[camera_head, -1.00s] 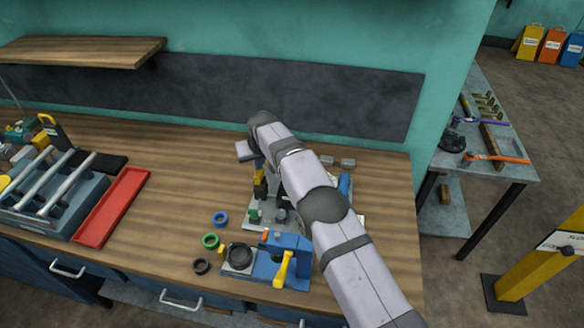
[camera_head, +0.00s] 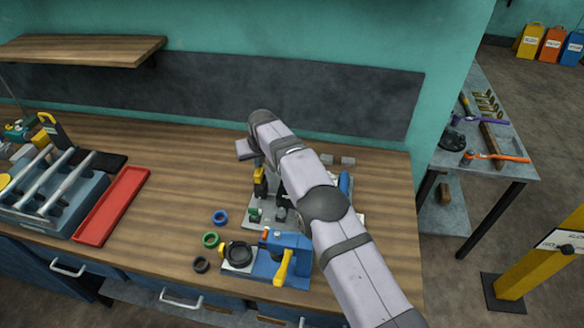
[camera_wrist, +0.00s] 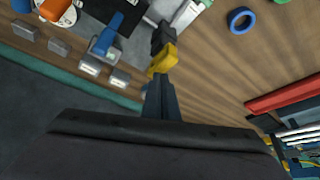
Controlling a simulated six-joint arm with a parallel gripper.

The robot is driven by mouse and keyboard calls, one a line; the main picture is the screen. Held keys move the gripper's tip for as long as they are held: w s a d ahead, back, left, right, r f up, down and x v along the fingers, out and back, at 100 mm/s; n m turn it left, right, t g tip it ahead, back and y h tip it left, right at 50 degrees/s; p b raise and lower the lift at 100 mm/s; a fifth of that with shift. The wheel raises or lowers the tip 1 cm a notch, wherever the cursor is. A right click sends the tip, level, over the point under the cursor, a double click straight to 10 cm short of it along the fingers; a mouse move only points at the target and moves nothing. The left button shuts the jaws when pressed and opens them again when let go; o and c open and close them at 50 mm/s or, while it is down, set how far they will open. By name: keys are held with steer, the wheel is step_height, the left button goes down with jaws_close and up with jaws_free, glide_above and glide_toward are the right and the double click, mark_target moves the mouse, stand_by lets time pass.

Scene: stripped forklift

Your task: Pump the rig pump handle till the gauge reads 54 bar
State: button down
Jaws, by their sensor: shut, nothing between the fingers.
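The rig stands on a pale grey plate (camera_head: 256,221) on the wooden bench, partly covered by my arm. A yellow-and-black upright part (camera_head: 259,178), possibly the pump handle, rises at its left side. The same part shows in the wrist view (camera_wrist: 163,59), its yellow section close to my fingertips; whether they touch I cannot tell. My gripper (camera_wrist: 161,92) is shut and empty. In the head view the fingers are hard to make out beneath the wrist. A round white face (camera_wrist: 66,13) at the wrist view's top edge may be the gauge; no reading is legible.
A blue fixture with a yellow lever (camera_head: 284,268) stands at the bench's front. Blue (camera_head: 220,217), green (camera_head: 210,240) and black (camera_head: 201,265) rings lie left of it. A red tray (camera_head: 112,205) lies further left, with clear bench between. A dark panel (camera_head: 230,95) backs the bench.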

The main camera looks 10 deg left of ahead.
mark_target(260, 172)
steer(key=shift+f, duration=0.15)
steer(key=shift+f+b, duration=0.3)
steer(key=shift+f, duration=0.1)
steer(key=shift+s+f, duration=0.1)
steer(key=shift+f+b, duration=1)
steer(key=shift+f, duration=0.6)
steer(key=shift+r+p, duration=1.25)
steer(key=shift+r, duration=0.9)
steer(key=shift+r+p, duration=1.9)
steer(key=shift+r, duration=0.7)
